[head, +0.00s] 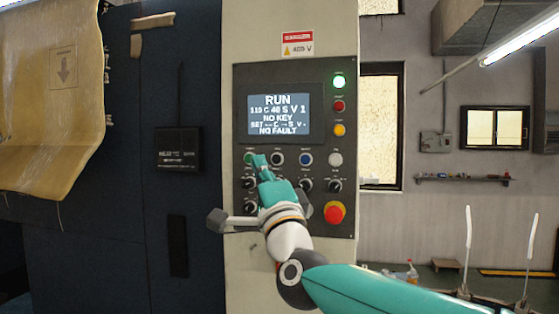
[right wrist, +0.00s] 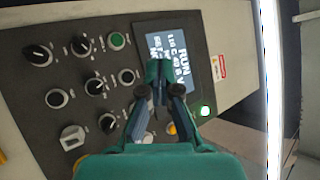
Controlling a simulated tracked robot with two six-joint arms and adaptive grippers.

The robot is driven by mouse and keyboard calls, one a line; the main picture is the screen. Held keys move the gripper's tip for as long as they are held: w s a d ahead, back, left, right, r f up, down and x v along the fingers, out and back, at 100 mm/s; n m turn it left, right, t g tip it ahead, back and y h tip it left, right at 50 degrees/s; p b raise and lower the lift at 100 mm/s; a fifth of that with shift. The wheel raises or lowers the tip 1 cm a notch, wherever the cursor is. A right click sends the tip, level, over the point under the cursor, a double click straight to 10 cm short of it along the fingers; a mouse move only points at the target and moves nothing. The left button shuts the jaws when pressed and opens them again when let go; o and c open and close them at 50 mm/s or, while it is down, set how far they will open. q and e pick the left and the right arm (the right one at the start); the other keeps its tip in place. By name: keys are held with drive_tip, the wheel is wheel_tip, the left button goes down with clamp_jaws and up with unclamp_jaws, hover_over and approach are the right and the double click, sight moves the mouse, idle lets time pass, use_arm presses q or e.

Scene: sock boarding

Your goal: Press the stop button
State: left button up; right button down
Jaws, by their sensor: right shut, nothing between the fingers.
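The control panel (head: 313,230) carries a row of small buttons below its screen: a green button (head: 249,158), a black button (head: 277,159), a blue button (head: 306,159) and a white button (head: 335,160). A large red mushroom button (head: 335,212) on a yellow base sits lower right. I cannot read which label says stop. My right gripper (head: 258,160) is shut and empty, its tips appearing between the green and black buttons. In the right wrist view the right gripper (right wrist: 161,72) overlaps the screen; the green button (right wrist: 118,40) and black button (right wrist: 126,76) show beside it. Contact cannot be told.
The screen (head: 286,114) reads RUN and NO FAULT. The green lamp (head: 338,82) is lit, above a red lamp (head: 338,106) and an amber lamp (head: 339,130). Several black knobs (right wrist: 38,55) stand out from the panel, partly hidden by my right gripper in the head view.

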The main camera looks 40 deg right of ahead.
sight(274, 163)
drive_tip(key=shift+w+d+p, duration=0.35)
drive_tip(key=shift+w+d, duration=1.05)
drive_tip(key=shift+d, duration=0.2)
drive_tip(key=shift+w+d+p, duration=0.3)
drive_tip(key=shift+w+d, duration=1.05)
drive_tip(key=shift+d, duration=0.25)
drive_tip(key=shift+d, duration=0.1)
drive_tip(key=shift+w+d, duration=0.1)
drive_tip(key=shift+w, duration=0.05)
drive_tip(key=shift+d, duration=0.1)
